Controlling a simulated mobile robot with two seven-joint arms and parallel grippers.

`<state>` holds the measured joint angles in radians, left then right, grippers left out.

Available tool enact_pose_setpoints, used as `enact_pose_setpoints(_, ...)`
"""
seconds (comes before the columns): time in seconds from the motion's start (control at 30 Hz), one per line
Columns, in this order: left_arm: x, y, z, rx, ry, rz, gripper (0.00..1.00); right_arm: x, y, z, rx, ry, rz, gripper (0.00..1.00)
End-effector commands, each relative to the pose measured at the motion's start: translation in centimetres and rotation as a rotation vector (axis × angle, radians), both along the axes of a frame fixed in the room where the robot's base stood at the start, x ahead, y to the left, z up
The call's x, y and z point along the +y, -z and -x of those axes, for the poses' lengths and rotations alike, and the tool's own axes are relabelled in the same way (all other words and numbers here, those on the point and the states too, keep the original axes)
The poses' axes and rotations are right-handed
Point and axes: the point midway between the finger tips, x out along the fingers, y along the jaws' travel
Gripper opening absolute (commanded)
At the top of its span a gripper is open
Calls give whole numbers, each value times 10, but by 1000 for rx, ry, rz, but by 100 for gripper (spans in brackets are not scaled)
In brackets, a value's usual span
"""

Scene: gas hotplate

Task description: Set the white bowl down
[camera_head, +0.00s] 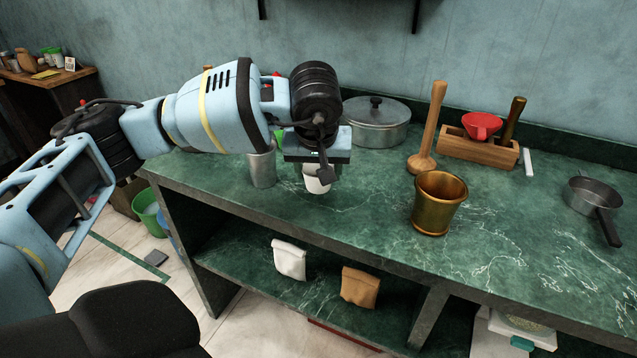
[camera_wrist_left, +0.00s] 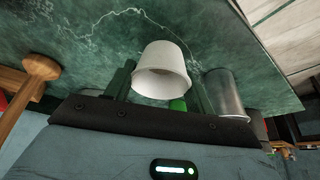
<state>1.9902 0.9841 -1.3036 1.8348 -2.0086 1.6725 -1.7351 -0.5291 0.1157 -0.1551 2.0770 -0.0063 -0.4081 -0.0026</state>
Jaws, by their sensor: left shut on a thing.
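The white bowl (camera_head: 316,182) is small and cup-like and shows below my left gripper (camera_head: 318,168) over the green marble counter (camera_head: 390,250). In the left wrist view the bowl (camera_wrist_left: 162,68) sits between the two fingers of my left gripper (camera_wrist_left: 160,88), which is shut on it. The bowl looks close to the counter top; I cannot tell whether its base touches. The gripper hides part of the bowl in the head view. My right gripper is not in view.
A metal cup (camera_head: 262,168) stands close left of the bowl. A lidded pot (camera_head: 376,122) is behind it to the right. A brass mortar (camera_head: 437,203), wooden pestle (camera_head: 427,130) and wooden box (camera_head: 478,150) stand further right. Counter between bowl and mortar is clear.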

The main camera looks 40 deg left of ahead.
Motion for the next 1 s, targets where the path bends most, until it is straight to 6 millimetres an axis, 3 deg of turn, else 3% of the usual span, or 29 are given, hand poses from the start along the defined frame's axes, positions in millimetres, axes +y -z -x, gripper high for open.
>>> enact_pose_setpoints(0.23, 0, 4, -1, 1, 0, -1, 32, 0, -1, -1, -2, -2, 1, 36)
enact_pose_setpoints(0.5, 0, 35, -1, 1, -1, 0, 32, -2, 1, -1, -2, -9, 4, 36)
enact_pose_setpoints(0.9, 0, 39, -1, 1, -1, 1, 32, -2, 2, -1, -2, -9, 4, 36)
enact_pose_setpoints(0.93, 0, 39, -1, 0, -2, 1, 58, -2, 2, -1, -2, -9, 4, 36)
enact_pose_setpoints(1.0, 0, 38, -1, 0, -2, 1, 67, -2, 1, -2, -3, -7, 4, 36)
